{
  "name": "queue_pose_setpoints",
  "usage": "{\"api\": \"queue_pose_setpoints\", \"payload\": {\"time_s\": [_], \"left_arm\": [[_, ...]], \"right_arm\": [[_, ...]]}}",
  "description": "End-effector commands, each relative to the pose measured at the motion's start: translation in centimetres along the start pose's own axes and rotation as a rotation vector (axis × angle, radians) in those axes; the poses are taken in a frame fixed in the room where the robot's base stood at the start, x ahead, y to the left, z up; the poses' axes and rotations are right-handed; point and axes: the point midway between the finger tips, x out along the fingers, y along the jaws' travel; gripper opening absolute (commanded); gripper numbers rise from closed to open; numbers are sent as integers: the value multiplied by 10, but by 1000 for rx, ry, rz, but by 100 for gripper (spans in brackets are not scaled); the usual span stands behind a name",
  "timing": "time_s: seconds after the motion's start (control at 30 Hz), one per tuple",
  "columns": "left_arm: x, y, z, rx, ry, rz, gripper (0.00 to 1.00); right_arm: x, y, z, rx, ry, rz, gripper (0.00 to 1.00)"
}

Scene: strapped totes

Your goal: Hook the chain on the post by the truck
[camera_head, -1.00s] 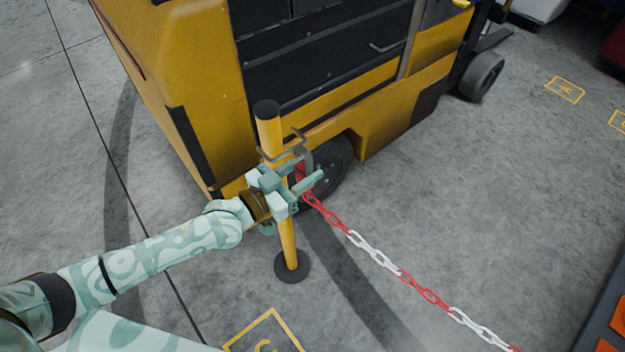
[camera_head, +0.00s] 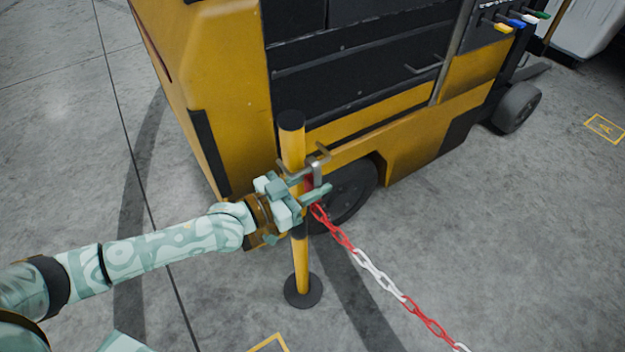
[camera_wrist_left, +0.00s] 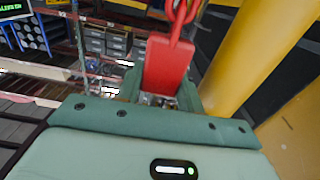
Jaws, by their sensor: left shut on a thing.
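The yellow post (camera_head: 302,265) with a black cap stands upright on a round black base beside the truck (camera_head: 215,95). My left gripper (camera_head: 318,190) is at the upper part of the post, shut on the red end piece of the chain. That piece (camera_wrist_left: 168,65) shows between the fingers in the left wrist view, with a red link above it and the post (camera_wrist_left: 260,45) close on the right. The red and white chain (camera_head: 375,272) runs from the gripper to the lower right. A grey metal hook (camera_head: 318,168) shows by the fingers; I cannot tell whether it touches the post.
The truck's dark wheel (camera_head: 350,195) is just behind the post. Small coloured levers (camera_head: 515,22) show at the truck's upper right. The grey floor (camera_head: 500,230) to the right is clear. Shelving with boxes (camera_wrist_left: 105,40) shows in the left wrist view.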

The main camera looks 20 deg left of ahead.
Motion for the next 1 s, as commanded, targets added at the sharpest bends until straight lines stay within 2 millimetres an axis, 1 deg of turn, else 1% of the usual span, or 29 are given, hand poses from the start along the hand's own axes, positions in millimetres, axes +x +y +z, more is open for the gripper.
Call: {"api": "queue_pose_setpoints", "payload": {"time_s": [0.17,0.2,0.27,0.3,0.67,0.77,0.87,0.97,1.0], "left_arm": [[0,0,-1,0,1,0,12],[0,0,-1,0,1,0,40],[0,0,0,0,1,0,56],[0,0,0,0,1,0,62],[0,-1,0,1,0,-2,62],[-3,-1,0,1,-1,-3,62],[-15,-2,-1,4,-3,-3,62],[-37,-1,-2,4,-4,-2,62],[-48,-1,-2,4,-5,-2,62]], "right_arm": [[0,-1,-1,1,1,-1,36],[0,-1,-1,1,1,-2,36],[0,-2,-1,1,1,-2,36],[0,-2,-1,2,2,-3,36],[0,-3,-1,2,2,-3,36],[-1,-2,-2,2,3,-3,36],[-4,-2,-3,1,7,-2,36],[-10,-1,-5,1,13,1,36],[-13,-1,-6,1,16,2,36]]}}
